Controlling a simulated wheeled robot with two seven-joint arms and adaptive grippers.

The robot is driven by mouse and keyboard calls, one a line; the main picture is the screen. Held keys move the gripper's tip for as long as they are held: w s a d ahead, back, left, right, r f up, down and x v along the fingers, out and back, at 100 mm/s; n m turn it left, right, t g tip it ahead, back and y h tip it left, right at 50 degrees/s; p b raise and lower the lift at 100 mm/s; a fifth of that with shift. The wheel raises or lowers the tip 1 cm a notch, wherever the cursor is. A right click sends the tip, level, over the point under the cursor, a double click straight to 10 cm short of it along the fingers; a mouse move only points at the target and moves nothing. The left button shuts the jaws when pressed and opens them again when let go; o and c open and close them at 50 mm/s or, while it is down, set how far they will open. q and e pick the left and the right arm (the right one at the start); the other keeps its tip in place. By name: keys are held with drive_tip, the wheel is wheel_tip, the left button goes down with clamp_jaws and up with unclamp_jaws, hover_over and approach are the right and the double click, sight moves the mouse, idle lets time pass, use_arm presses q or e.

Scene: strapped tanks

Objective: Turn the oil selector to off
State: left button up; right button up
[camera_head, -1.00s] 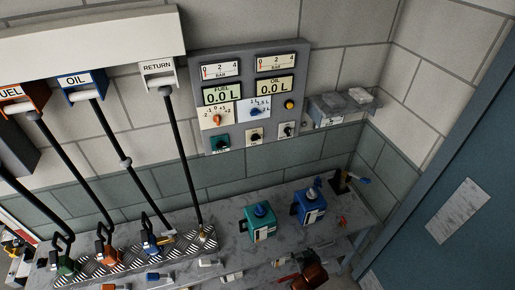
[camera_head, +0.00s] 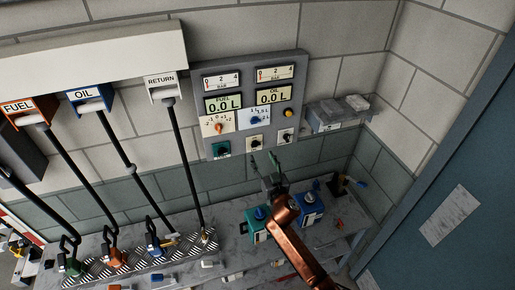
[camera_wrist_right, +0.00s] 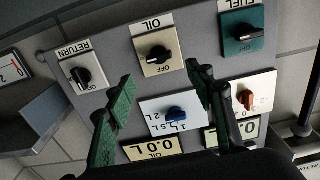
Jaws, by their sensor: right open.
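The oil selector (camera_head: 254,140) is a black knob on a cream plate, in the middle of the panel's bottom row. In the right wrist view, which is upside down, the oil selector (camera_wrist_right: 159,53) shows its OIL label and an OFF mark; its exact setting I cannot tell. My right gripper (camera_head: 264,157) is in front of and just below the panel, its fingers apart and empty. In the wrist view the green fingers of my right gripper (camera_wrist_right: 162,72) flank the line to the oil knob, apart from it. My left gripper is not seen.
Beside it are the green fuel selector (camera_head: 222,148) and the return selector (camera_head: 286,136). Above are a blue dial (camera_head: 256,119), an orange dial (camera_head: 218,127) and displays reading 0.0 L. A teal can (camera_head: 253,233) and a blue can (camera_head: 311,210) stand on the bench below.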

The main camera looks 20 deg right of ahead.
sight(257, 145)
drive_tip(key=w, duration=0.7)
drive_tip(key=shift+w+a, duration=0.1)
drive_tip(key=shift+w, duration=0.05)
drive_tip(key=shift+c, duration=0.2)
drive_tip(key=c, duration=1.1)
